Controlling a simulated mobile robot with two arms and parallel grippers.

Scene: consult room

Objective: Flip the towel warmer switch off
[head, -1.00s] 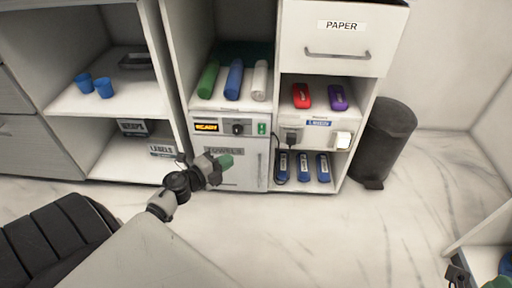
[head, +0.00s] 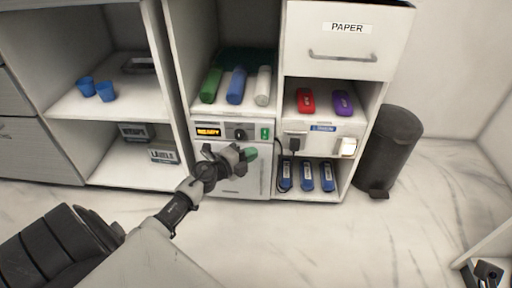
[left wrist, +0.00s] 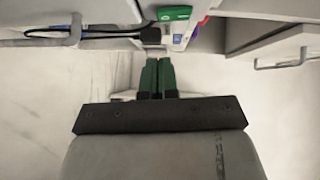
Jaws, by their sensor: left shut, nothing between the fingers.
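The towel warmer (head: 231,180) is a white unit low in the cabinet. Its front panel has a lit READY display (head: 208,132), a dark knob (head: 239,134) and a small green switch (head: 265,133) at the right end. My left gripper (head: 250,154), with green fingertips, is shut and empty in front of the warmer door. In the head view it appears just below and left of the switch; the gap is hard to judge. In the left wrist view its green fingers (left wrist: 157,77) lie side by side. I cannot make out my right gripper.
Rolled towels (head: 236,86) lie above the warmer. Right of it are a black plug (head: 294,146), a white lit switch (head: 348,147) and several blue devices (head: 307,175). A dark bin (head: 390,150) stands at right. An unclear dark shape (head: 487,272) is at lower right. Open floor lies in front.

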